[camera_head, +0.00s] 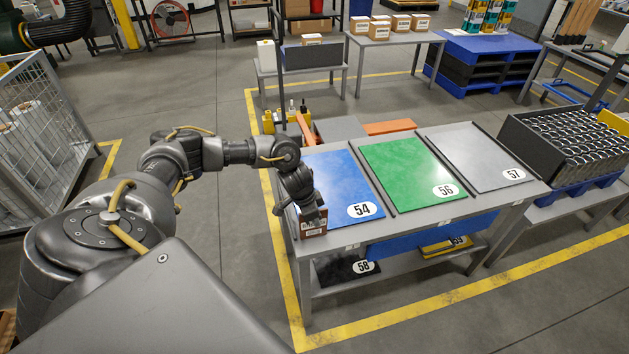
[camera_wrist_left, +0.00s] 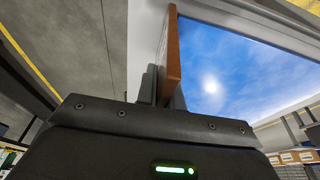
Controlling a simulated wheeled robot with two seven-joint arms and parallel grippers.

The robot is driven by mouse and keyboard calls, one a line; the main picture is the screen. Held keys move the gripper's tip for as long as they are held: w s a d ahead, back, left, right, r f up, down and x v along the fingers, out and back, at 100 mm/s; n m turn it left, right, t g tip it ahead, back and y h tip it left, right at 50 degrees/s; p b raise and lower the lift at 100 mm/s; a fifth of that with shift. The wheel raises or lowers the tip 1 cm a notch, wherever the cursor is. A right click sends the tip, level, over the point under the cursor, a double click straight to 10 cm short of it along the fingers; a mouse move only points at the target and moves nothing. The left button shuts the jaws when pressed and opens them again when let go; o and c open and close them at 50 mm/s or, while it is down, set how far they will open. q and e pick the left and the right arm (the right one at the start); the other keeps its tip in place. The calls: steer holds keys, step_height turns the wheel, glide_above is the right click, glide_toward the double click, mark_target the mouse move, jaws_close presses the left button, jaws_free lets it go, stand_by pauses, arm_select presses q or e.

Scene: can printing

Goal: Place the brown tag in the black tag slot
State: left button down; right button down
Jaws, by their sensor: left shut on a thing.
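My left gripper (camera_head: 311,213) is over the left front corner of the grey table, beside the blue mat marked 54. It is shut on the brown tag (camera_head: 314,230), which has a pale printed label on its front side. In the left wrist view the tag (camera_wrist_left: 173,58) stands upright on edge between the fingers (camera_wrist_left: 162,92), with the blue mat to its right. I cannot make out the black tag slot; the gripper and tag may cover it. My right gripper is not in view.
The grey table (camera_head: 408,222) carries the blue mat (camera_head: 340,180), a green mat (camera_head: 408,170) and a grey mat (camera_head: 470,156). A dark crate of cans (camera_head: 570,140) stands at the right. A wire cage (camera_head: 45,130) is at the left, with open floor between.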

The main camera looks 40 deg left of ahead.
arm_select(q)
steer(key=s+a+r+b, duration=0.3)
steer(key=s+r+b, duration=0.1)
steer(key=s+r, duration=0.95)
steer(key=w+d+f+m, duration=0.1)
steer(key=d+f, duration=0.4)
steer(key=d, duration=0.5)
steer(key=w+d+f+m, duration=0.2)
steer(key=d+f, duration=0.4)
steer(key=d, duration=0.3)
steer(key=shift+d+m+g+h+b, duration=0.3)
steer(key=shift+d+m+h+b, duration=0.05)
steer(key=shift+m+h+b, duration=0.05)
